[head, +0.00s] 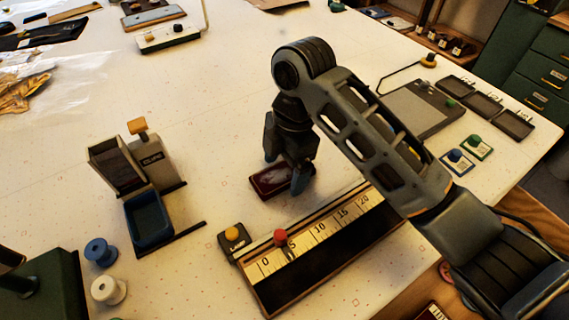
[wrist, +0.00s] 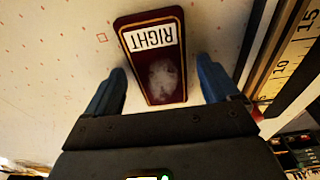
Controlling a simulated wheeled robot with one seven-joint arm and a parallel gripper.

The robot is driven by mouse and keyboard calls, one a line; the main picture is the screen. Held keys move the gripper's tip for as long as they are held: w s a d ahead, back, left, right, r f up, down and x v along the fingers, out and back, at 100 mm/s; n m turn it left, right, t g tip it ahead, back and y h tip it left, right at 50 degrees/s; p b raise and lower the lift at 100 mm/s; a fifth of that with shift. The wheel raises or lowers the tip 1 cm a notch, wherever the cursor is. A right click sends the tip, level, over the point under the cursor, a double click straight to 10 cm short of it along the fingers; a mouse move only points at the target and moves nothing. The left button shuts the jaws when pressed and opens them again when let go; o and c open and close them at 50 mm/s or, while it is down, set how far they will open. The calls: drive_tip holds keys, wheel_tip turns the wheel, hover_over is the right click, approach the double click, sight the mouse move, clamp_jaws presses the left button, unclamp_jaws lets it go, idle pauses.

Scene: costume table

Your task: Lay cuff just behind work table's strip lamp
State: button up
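A dark red piece with gold trim (head: 268,180), which I take to be the cuff, lies flat on the table. In the wrist view the cuff (wrist: 159,68) carries a white label reading "RIGHT" and a pale smudge. My gripper (head: 288,172) points down over it. In the wrist view my gripper (wrist: 161,66) is open, with one blue finger on each side of the cuff and small gaps between. I cannot tell how far the fingertips are above the table. A pale bar with a thin post, perhaps the strip lamp (head: 165,40), stands at the far back.
A long ruler fixture (head: 318,235) lies close in front of the cuff. A grey stand with a blue tray (head: 150,222) is at left, near blue (head: 100,251) and white spools (head: 108,288). Clear plastic with gold cloth (head: 25,92) lies far left.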

drive_tip(key=shift+r, duration=0.15)
wheel_tip(320, 180, up, 12)
drive_tip(key=w+d+p, duration=0.1)
drive_tip(key=shift+d, duration=0.25)
